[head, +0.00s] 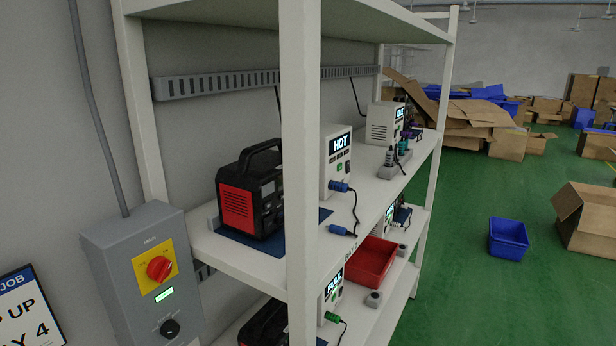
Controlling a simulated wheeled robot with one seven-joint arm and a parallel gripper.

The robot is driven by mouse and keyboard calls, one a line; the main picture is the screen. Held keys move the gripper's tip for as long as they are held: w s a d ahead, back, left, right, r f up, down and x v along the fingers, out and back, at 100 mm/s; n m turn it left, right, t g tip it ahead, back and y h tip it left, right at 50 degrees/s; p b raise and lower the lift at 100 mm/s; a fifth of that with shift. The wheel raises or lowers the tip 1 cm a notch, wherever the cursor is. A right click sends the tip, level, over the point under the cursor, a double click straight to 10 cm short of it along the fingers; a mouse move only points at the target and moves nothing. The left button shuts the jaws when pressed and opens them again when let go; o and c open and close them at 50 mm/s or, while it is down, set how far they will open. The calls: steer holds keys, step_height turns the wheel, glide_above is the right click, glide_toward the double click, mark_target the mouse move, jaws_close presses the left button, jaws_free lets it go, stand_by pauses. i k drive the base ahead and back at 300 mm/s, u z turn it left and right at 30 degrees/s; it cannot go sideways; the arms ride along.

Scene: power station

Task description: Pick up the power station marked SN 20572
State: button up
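A red and black power station (250,192) with a black top handle stands upright on a dark blue mat (238,238) at the near end of the rack's middle shelf. A second, similar black and red unit (264,325) shows only partly on the lower shelf, cut off by the bottom edge and the rack post. I cannot read a serial number on either, so I cannot tell which is SN 20572. My gripper is not in view.
A white rack post (300,150) stands in front of the shelf. White boxes with displays, one reading HOT (338,165), stand further along. A red bin (371,262) is on the lower shelf. A grey switch box (143,265) is at left. Green floor right is partly clear, with a blue bin (508,238).

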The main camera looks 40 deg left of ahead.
mark_target(244, 187)
steer(key=i, duration=0.4)
steer(key=u, duration=2.75)
steer(key=i, duration=0.5)
